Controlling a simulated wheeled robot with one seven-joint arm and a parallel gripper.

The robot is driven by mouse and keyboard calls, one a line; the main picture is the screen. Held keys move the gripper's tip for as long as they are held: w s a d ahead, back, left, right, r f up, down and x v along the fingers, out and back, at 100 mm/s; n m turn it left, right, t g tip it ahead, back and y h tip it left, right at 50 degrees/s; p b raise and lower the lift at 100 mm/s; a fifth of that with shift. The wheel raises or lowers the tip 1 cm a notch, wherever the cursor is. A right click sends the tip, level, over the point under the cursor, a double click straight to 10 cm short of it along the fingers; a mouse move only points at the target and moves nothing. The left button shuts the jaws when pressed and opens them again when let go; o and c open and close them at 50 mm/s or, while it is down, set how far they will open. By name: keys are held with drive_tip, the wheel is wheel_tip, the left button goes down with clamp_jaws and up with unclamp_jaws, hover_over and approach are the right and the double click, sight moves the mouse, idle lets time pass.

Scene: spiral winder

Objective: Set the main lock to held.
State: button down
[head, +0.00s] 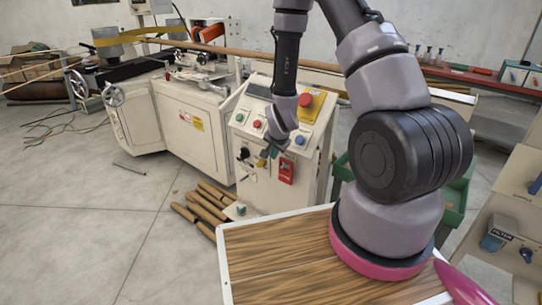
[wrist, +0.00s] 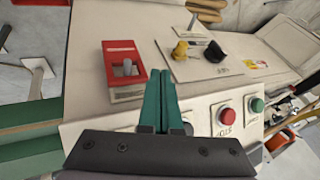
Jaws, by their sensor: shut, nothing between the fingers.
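A red plate with a grey toggle (wrist: 125,68) is on the control panel, left of my fingertips in the wrist view. In the head view the red plate (head: 287,170) is on the front of the control cabinet. I cannot read its label, so I cannot tell for sure that it is the main lock, or which setting it shows. My gripper (wrist: 160,75) has its teal fingers together, with nothing between them. It is close in front of the panel, beside the red plate and apart from it as far as I can tell. In the head view my gripper (head: 270,152) partly covers the panel.
A yellow knob (wrist: 180,50) and a black knob (wrist: 215,52) share a plate right of the red one. A red button (wrist: 225,115) and a green button (wrist: 257,105) are to the right. The control cabinet (head: 262,190) also carries a large red button (head: 305,99).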

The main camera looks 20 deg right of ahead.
sight(264, 161)
drive_tip(key=x, duration=0.3)
drive_tip(key=w+a+x, duration=0.1)
drive_tip(key=x, duration=0.6)
drive_tip(key=shift+w+a+r, duration=0.15)
drive_tip(key=shift+a+r, duration=0.25)
drive_tip(key=shift+w+a+f, duration=0.15)
drive_tip(key=shift+w+a, duration=0.1)
drive_tip(key=shift+w, duration=0.05)
drive_tip(key=w+a, duration=0.1)
drive_tip(key=w, duration=0.1)
drive_tip(key=w+a, duration=0.2)
drive_tip(key=shift+d, duration=0.1)
